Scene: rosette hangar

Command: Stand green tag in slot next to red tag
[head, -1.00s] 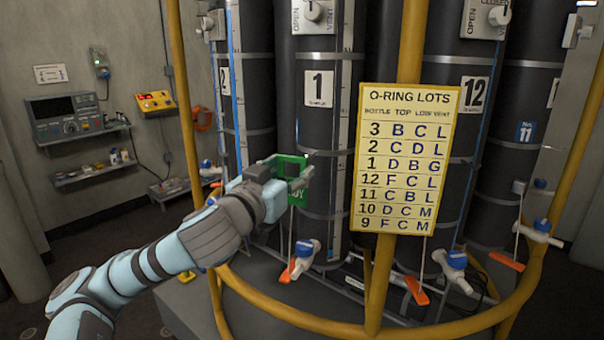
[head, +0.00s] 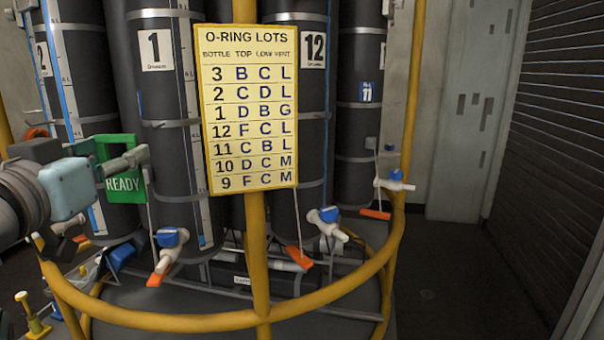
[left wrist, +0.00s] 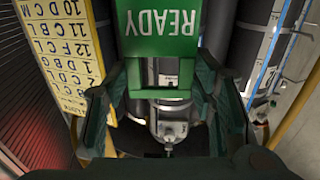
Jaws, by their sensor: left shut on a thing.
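A green tag (head: 122,186) with white READY lettering is held in my left gripper (head: 122,164), in front of the dark bottles at the left of the head view. In the left wrist view the green tag (left wrist: 158,32) shows at the top, upside down, and its lower frame sits between the fingers of my left gripper (left wrist: 160,82). I cannot make out a red tag or a slot in either view. My right gripper is not in view.
A yellow rail (head: 185,321) curves around the bottles (head: 160,105). A yellow O-RING LOTS board (head: 248,195) hangs on a yellow post. White valves with blue caps and orange flags (head: 156,281) stand low. Dark floor (head: 450,270) lies clear at right.

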